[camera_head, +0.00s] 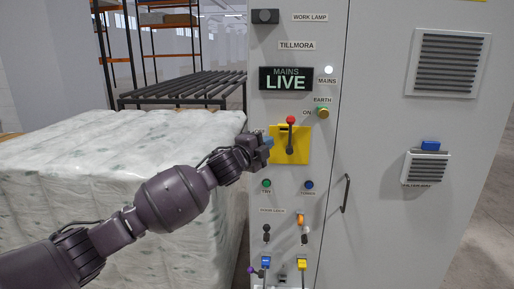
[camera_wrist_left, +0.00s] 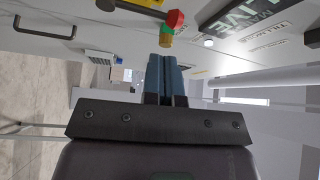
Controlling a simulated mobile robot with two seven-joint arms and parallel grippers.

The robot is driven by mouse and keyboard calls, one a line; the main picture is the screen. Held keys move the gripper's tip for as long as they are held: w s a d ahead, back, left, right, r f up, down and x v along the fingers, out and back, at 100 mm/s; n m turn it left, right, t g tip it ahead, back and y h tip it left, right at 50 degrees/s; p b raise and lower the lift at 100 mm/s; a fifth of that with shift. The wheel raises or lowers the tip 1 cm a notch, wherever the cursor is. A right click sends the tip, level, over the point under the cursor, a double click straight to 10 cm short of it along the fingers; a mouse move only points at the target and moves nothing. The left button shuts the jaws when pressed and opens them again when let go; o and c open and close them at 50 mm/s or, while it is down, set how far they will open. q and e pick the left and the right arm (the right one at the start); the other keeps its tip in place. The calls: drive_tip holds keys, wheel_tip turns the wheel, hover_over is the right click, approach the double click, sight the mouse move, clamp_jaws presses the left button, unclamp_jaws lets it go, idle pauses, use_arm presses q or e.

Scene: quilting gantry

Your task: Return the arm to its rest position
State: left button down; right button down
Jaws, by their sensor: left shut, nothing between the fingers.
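My left arm (camera_head: 165,198) reaches in from the left in the head view. Its gripper (camera_head: 268,142) is at the left edge of the yellow plate (camera_head: 302,156) on the grey cabinet, close to the switch handle (camera_head: 290,134) with its red knob. In the left wrist view the two blue fingers (camera_wrist_left: 166,78) are shut together with nothing between them. The red knob (camera_wrist_left: 175,19) shows just beyond the fingertips there; whether they touch cannot be told. My right gripper is in neither view.
The grey cabinet (camera_head: 385,150) fills the right side, with a lit MAINS LIVE sign (camera_head: 286,79), a door handle (camera_head: 346,193) and several small knobs. A wrapped white bale (camera_head: 120,150) stands left, under my arm. A roller rack (camera_head: 185,88) stands behind it.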

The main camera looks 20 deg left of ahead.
use_arm(q)
drive_tip(key=s+r+n+h, duration=0.1)
drive_tip(key=s+r+n, duration=0.1)
drive_tip(key=s, duration=0.3)
drive_tip(key=s+a+f+n+g+y, duration=0.15)
drive_tip(key=s+f+n, duration=0.35)
drive_tip(key=s+f, duration=0.5)
drive_tip(key=s+f+n+g+y, duration=0.15)
drive_tip(key=s+f+n, duration=0.3)
drive_tip(key=f, duration=0.85)
drive_tip(key=s+a+f+n+y, duration=0.15)
drive_tip(key=s+f+n, duration=0.35)
drive_tip(key=s+f, duration=0.5)
drive_tip(key=s+f+n+g+y, duration=0.2)
drive_tip(key=s+f+g, duration=0.1)
drive_tip(key=s+f, duration=0.8)
drive_tip(key=shift+s+a+f, duration=0.35)
drive_tip(key=shift+s, duration=0.5)
drive_tip(key=shift+n+y, duration=0.25)
